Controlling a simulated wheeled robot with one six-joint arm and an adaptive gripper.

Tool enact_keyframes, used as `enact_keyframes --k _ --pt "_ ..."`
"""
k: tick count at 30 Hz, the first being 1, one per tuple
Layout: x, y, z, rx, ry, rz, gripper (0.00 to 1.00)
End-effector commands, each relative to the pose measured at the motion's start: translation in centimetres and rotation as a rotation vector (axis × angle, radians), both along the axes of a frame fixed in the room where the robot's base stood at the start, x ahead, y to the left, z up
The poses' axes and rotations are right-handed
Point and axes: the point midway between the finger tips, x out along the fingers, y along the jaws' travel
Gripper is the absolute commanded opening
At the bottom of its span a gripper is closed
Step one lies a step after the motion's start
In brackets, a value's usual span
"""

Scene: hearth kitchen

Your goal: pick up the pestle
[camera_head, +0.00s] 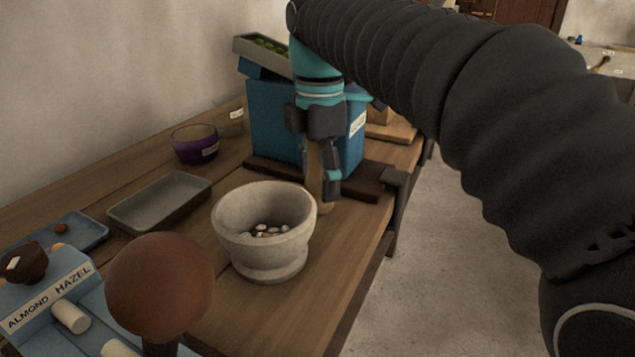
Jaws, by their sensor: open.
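The pestle (314,172) looks like a light wooden rod, upright on the table just behind the right rim of the stone mortar (228,222). My gripper (322,188) points down over it, fingers open. One finger shows right of the rod; the other is mostly hidden. The rod appears to lie between the fingers, but I cannot tell whether they touch it. The mortar holds several small pale pieces and partly overlaps the pestle's foot.
A blue box (266,122) stands close behind my gripper on a dark board (262,166). A grey tray (140,222) and purple bowl (194,151) are left. A brown ball (160,285) on a dark stem and a labelled blue holder (50,290) stand in front. The table's edge drops off right.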

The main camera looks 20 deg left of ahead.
Motion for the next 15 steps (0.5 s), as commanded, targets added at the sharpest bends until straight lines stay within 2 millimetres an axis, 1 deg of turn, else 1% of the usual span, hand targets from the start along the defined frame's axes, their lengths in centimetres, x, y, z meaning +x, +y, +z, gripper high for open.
enact_keyframes --k 7,8,9,11,12,14,15 --pt "0.0 -0.01 -0.14 0.001 -0.001 0.0 0.77" --pt "0.0 -0.01 -0.14 0.001 -0.001 0.0 0.72" --pt "0.0 -0.01 -0.13 0.001 -0.001 0.0 0.62" --pt "0.01 -0.01 -0.13 0.001 -0.001 -0.001 0.47" --pt "0.01 -0.02 -0.13 0.001 -0.001 -0.001 0.37" --pt "0.01 -0.01 -0.13 0.001 -0.001 -0.001 0.22" --pt "0.01 -0.01 -0.13 0.001 -0.001 -0.001 0.12"
